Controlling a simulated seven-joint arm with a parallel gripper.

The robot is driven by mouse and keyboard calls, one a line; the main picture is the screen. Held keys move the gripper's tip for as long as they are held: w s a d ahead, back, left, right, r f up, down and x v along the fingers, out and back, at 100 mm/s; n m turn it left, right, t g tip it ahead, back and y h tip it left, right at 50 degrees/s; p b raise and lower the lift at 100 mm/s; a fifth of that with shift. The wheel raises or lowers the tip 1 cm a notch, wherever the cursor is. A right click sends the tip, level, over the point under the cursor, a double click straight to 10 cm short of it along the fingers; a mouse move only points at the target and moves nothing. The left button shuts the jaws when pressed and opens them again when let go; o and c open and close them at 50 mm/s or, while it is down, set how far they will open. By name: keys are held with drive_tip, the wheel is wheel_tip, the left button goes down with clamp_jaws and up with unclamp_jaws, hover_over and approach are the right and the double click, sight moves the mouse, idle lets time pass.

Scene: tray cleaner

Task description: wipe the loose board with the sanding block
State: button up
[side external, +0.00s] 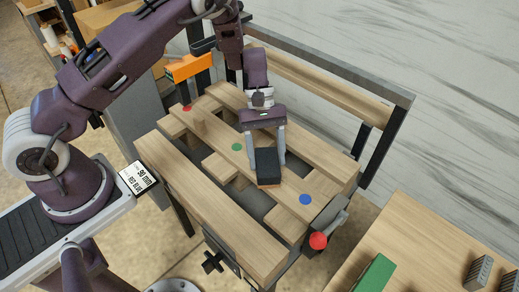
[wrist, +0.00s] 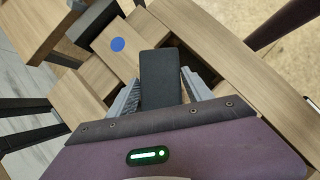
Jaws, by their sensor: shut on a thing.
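The sanding block (side external: 267,167) is dark on top with a thin tan lower edge. My gripper (side external: 267,156) points down with one finger on each side of the block and is shut on it. The block is over the middle board (side external: 220,134), between its green dot (side external: 236,147) and blue dot (side external: 305,199). I cannot tell whether its underside touches the wood. In the wrist view the block (wrist: 160,80) sits between the fingers of my gripper (wrist: 160,92), with the blue dot (wrist: 117,44) beyond it. Which board is loose is not clear.
The boards lie on a slatted frame with open gaps and a front plank (side external: 210,205). A red knob (side external: 318,241) on a lever is at the near right corner. An orange piece (side external: 190,67) stands at the back left. A side table (side external: 400,250) holds a green block (side external: 375,274).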

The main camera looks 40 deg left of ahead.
drive_tip(key=shift+d, duration=2.95)
drive_tip(key=shift+a, duration=6.15)
drive_tip(key=shift+d+r, duration=0.1)
drive_tip(key=shift+r, duration=3.95)
drive_tip(key=shift+c, duration=0.2)
